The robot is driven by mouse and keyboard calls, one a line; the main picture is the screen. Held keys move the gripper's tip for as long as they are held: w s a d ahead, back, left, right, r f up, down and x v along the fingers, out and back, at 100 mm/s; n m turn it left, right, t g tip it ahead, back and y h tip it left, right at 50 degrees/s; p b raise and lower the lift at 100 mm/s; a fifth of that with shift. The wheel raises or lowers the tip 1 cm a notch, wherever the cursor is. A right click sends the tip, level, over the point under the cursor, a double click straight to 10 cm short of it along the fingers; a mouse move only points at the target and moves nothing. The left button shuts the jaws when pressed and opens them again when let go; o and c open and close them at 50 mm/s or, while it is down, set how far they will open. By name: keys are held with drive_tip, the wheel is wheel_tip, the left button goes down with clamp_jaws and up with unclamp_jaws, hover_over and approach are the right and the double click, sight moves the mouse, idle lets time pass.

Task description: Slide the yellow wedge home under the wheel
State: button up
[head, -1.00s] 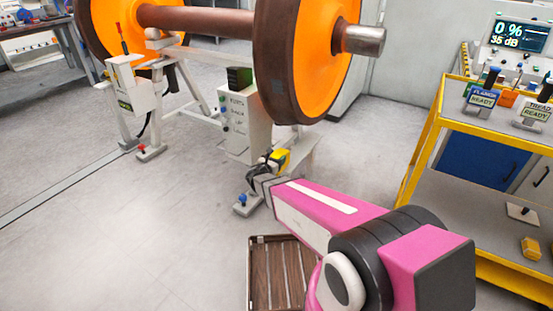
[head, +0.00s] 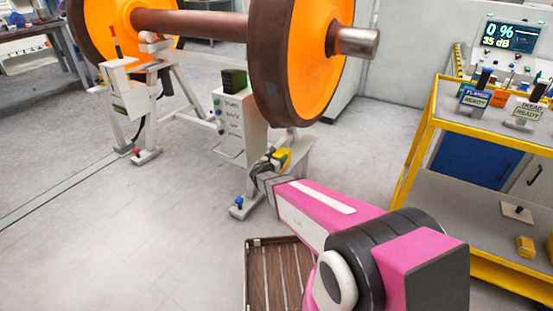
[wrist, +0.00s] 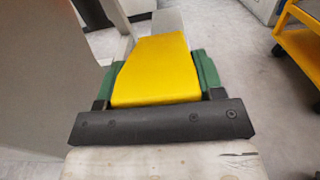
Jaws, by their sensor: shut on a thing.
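The yellow wedge (head: 283,158) is in my gripper (head: 270,164), low beside the stand under the near wheel (head: 258,65). In the wrist view the wedge (wrist: 158,68) fills the space between the green finger pads of my gripper (wrist: 158,78), which is shut on its sides. The wheel has an orange face and a dark brown rim and sits above and beyond the wedge. The wheel is not clear in the wrist view, and the head view does not show whether the wedge touches it.
A white box with buttons (head: 234,125) stands just left of my gripper. A yellow-framed cart (head: 425,118) with a display above it is at the right, with another yellow block (head: 526,246) on its lower shelf. A slatted wooden platform (head: 260,242) lies below my arm.

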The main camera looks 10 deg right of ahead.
drive_tip(key=shift+w+d+f, duration=0.25)
drive_tip(key=shift+w+d, duration=0.25)
drive_tip(key=shift+w, duration=0.2)
drive_tip(key=shift+w+d+f, duration=0.2)
drive_tip(key=shift+w+d, duration=0.3)
drive_tip(key=shift+w, duration=0.15)
drive_tip(key=shift+x, duration=6.2)
drive_tip(key=shift+f, duration=0.1)
drive_tip(key=o, duration=1.3)
